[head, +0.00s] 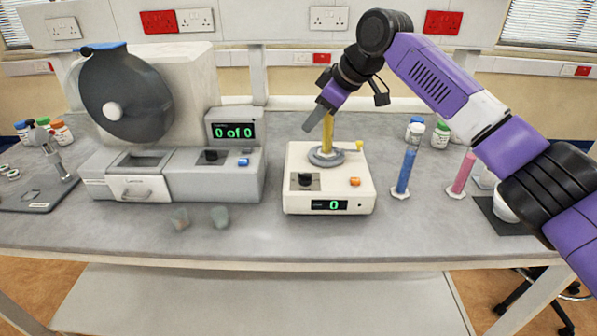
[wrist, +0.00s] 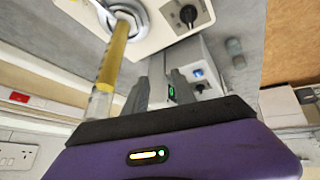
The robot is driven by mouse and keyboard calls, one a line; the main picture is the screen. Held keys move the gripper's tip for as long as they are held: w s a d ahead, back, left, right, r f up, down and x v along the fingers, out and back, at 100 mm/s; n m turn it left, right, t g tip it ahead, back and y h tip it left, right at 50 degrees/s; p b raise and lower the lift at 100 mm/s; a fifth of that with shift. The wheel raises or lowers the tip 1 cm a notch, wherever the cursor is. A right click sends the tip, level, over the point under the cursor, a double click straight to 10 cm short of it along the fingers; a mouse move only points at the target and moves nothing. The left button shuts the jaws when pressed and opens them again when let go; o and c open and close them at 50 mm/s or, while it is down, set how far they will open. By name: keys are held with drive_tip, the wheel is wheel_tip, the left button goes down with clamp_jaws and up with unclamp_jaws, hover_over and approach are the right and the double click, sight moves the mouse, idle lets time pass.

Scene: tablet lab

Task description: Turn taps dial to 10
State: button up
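The dial (wrist: 188,14) shows at the top there.
A grey machine (head: 215,175) with a dark disc stands to the left, its display reading 0 of 0. A blue cylinder (head: 405,170) and a pink cylinder (head: 462,173) stand right of the tap machine. The bench front (head: 330,238) is clear.

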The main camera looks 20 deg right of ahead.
sight(306, 174)
drive_tip(key=s+f+n+g, duration=0.1)
drive_tip(key=s+f+g, duration=0.25)
drive_tip(key=s, duration=0.25)
drive_tip(key=shift+d+p+x, duration=0.2)
drive_tip(key=shift+p+x, duration=0.25)
drive_tip(key=shift+x, duration=3.7)
drive_tip(key=shift+w, duration=0.1)
clamp_jaws()
